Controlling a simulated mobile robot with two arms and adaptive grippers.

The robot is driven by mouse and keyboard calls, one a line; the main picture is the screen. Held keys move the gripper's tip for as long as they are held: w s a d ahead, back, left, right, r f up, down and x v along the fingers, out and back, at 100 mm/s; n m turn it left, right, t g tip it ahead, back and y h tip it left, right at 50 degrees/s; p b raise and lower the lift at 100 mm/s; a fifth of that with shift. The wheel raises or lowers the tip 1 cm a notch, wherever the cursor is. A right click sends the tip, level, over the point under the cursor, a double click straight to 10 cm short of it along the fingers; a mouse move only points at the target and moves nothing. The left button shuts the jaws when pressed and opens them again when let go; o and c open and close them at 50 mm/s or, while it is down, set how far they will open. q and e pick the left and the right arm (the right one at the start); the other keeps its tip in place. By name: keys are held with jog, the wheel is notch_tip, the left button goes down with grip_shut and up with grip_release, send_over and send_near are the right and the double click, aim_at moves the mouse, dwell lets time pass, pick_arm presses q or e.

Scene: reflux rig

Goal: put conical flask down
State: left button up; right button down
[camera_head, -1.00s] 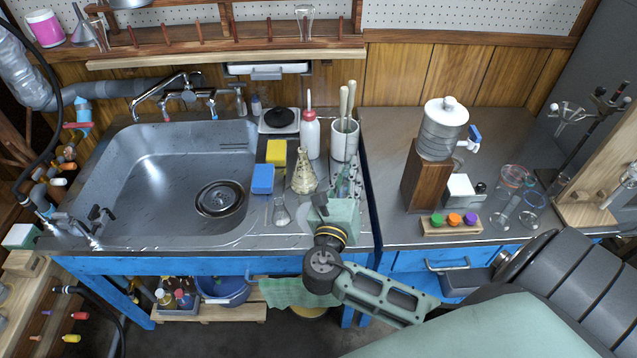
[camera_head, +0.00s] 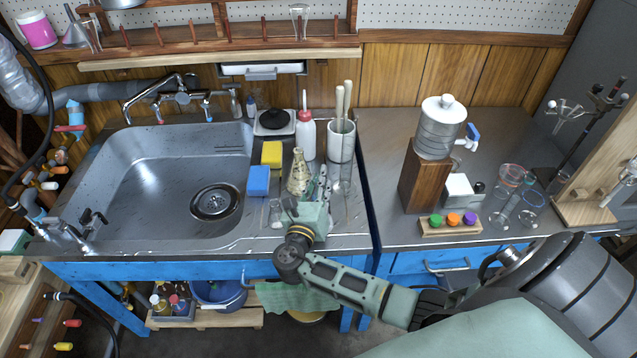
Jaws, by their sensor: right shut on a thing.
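My right gripper (camera_head: 320,182) is over the counter strip right of the sink, near its front edge. It is shut on the conical flask, which is mostly hidden by the gripper and hard to make out against the metal. A small clear glass vessel (camera_head: 277,214) stands just left of the gripper, close to it. A pale yellowish cone-shaped thing (camera_head: 298,175) stands just behind and left of the fingers. I cannot tell whether the held flask touches the counter. My left gripper is not in view.
A blue sponge (camera_head: 258,181), a yellow sponge (camera_head: 271,154), a white wash bottle (camera_head: 305,136) and a white pot of rods (camera_head: 341,143) stand behind the gripper. The sink (camera_head: 150,185) is left. A wooden block (camera_head: 423,178) bears a water container (camera_head: 438,130) at right.

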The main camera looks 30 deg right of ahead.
jog(key=c, duration=1.6)
grip_release()
